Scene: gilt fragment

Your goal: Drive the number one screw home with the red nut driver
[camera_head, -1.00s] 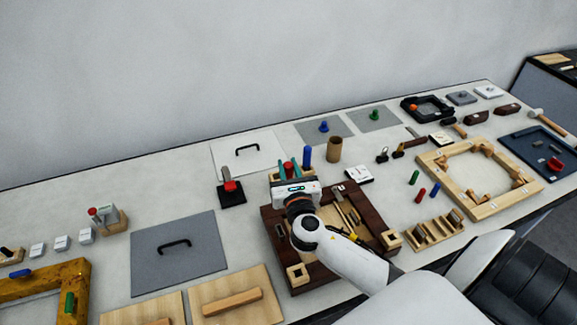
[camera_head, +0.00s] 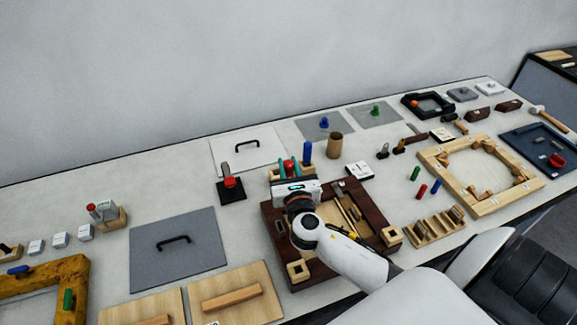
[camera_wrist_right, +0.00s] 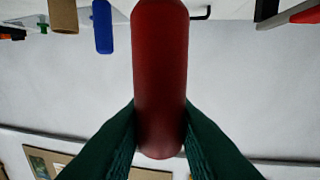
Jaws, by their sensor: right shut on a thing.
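The red nut driver shows as a thick red handle (camera_wrist_right: 160,75) in the right wrist view, running between the dark green fingers. In the head view, its red top (camera_head: 289,166) shows between the teal fingers. My right gripper (camera_head: 288,173) is shut on it, above the far edge of the dark brown wooden frame (camera_head: 376,218). The fingers also show in the right wrist view (camera_wrist_right: 160,130). The driver's tip is hidden. I cannot make out the number one screw. My left gripper is not in view.
A blue-handled tool (camera_head: 307,152) stands upright in a wooden holder (camera_head: 305,172) just behind my right gripper. A brown cup (camera_head: 334,146) stands to its right. A black base with a red-handled piece (camera_head: 231,193) is at left. A grey panel (camera_head: 178,258) lies farther left.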

